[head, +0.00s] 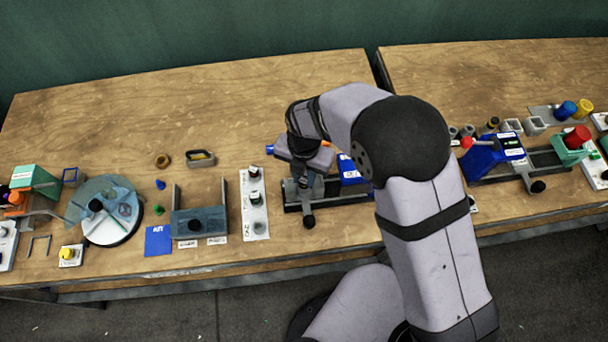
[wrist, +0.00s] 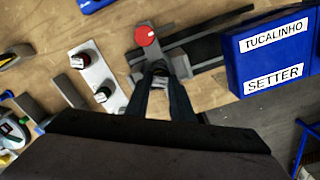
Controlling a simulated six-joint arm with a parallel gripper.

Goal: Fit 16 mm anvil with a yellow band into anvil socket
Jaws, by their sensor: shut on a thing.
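My gripper (wrist: 166,92) is shut on a small dark piece (wrist: 160,82) with a pale mark on top. The piece sits between the fingertips; I cannot make out a yellow band on it. In the head view my gripper is mostly hidden by my wrist, above the press with the blue body (head: 352,171). That press also shows in the wrist view as a blue block marked TUCALINHO SETTER (wrist: 270,55), with a dark rail to its left. A grey round part (wrist: 181,66) on the rail lies just beyond the fingertips. I cannot tell whether it is the anvil socket or whether the piece touches it.
A red round knob (wrist: 145,36) stands just beyond the fingers. A grey tray with a yellow-marked piece (head: 200,158) stands farther back. A second blue press (head: 484,157) stands right.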

